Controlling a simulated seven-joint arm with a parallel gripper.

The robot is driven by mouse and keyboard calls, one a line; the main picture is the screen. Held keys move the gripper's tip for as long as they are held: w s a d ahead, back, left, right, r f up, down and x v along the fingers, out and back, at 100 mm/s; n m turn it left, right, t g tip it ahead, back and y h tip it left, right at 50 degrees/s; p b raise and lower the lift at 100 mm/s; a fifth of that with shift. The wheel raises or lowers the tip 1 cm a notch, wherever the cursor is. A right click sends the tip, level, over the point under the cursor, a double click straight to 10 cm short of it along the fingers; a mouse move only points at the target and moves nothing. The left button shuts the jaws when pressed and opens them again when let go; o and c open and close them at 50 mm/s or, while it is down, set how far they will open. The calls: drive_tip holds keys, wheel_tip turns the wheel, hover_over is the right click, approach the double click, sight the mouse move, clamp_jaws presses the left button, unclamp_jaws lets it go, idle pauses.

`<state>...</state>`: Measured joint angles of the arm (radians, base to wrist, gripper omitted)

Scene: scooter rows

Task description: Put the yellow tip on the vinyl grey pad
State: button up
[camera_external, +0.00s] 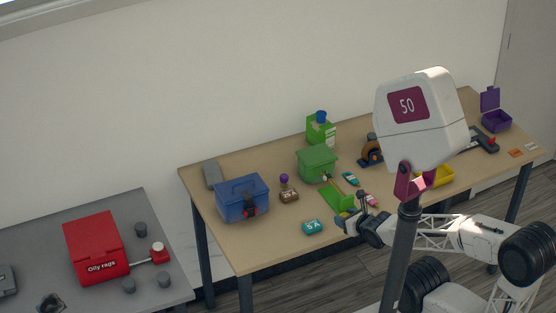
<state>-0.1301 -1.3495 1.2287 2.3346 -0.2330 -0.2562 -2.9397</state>
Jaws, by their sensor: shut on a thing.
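My gripper (345,217) is over the front edge of the wooden table, left of the white box marked 50. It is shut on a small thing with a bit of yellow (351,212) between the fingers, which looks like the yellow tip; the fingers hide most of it. A grey, flat-looking block (212,174) lies at the table's back left corner, behind the blue box. It may be the vinyl grey pad, but I cannot tell its material. My gripper is well to its right and apart from it.
A blue box (242,198), a brown block (289,196) and a teal block (312,227) lie on the table's left half. A red box (96,246) is on the separate grey table.

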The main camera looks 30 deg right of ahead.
drive_tip(key=shift+w+a+r, duration=0.2)
drive_tip(key=shift+w+r, duration=0.2)
drive_tip(key=shift+r, duration=0.1)
drive_tip(key=shift+w+a+r, duration=0.15)
drive_tip(key=shift+w+r, duration=0.25)
drive_tip(key=shift+r, duration=0.1)
drive_tip(key=w+a+r+n+g+y, duration=0.1)
drive_tip(key=w+a+r+n+y, duration=0.1)
drive_tip(key=w+a+r, duration=0.45)
drive_tip(key=w+a+r+n+g+y, duration=0.1)
drive_tip(key=w+a+r+y, duration=0.15)
drive_tip(key=w, duration=0.65)
drive_tip(key=w+a+r+n+g+y, duration=0.1)
drive_tip(key=w+a+r+n, duration=0.15)
drive_tip(key=w+r, duration=0.4)
drive_tip(key=w+a+f+n+g+y, duration=0.1)
drive_tip(key=w+a+f+n, duration=0.1)
drive_tip(key=w+a, duration=0.3)
drive_tip(key=w+a+f+n+g+y, duration=0.2)
drive_tip(key=w+a+f, duration=0.2)
drive_tip(key=w, duration=0.8)
drive_tip(key=w+a+f+n+g+y, duration=0.1)
drive_tip(key=w+a+f+n+g, duration=0.1)
drive_tip(key=w+a, duration=0.5)
drive_tip(key=shift+w+f, duration=0.9)
drive_tip(key=shift+f, duration=0.1)
drive_tip(key=shift+f, duration=3.05)
